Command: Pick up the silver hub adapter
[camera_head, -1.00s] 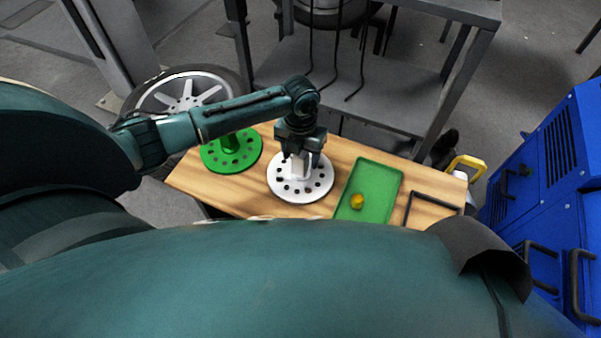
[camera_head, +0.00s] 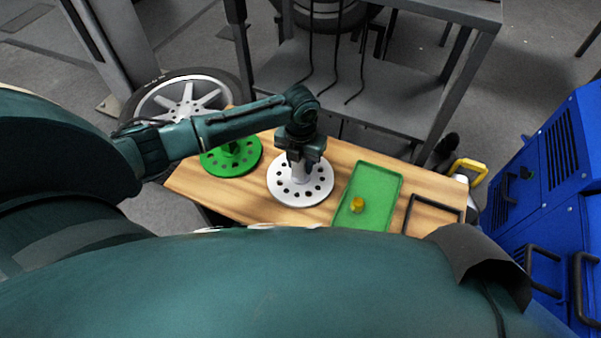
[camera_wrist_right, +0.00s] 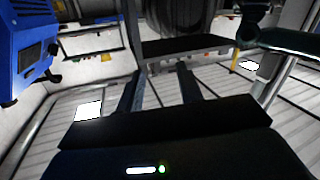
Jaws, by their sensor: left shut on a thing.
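The silver hub adapter (camera_head: 287,194) is a pale round flange with a ring of dark holes and an upright neck. It appears to rest on the wooden table, between the green adapter and the green tray. My left gripper (camera_head: 300,159) comes down from above and is shut on the neck of the silver hub adapter. The gripper hides the top of the neck. My right gripper (camera_wrist_right: 159,88) shows in the right wrist view with its two dark fingers apart and nothing between them.
A green hub adapter (camera_head: 226,166) stands to the left on the wooden table (camera_head: 237,200). A green tray (camera_head: 376,180) holding a small yellow piece (camera_head: 357,205) lies to the right, with a black frame (camera_head: 434,199) beyond it. A blue cabinet (camera_head: 555,160) stands far right.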

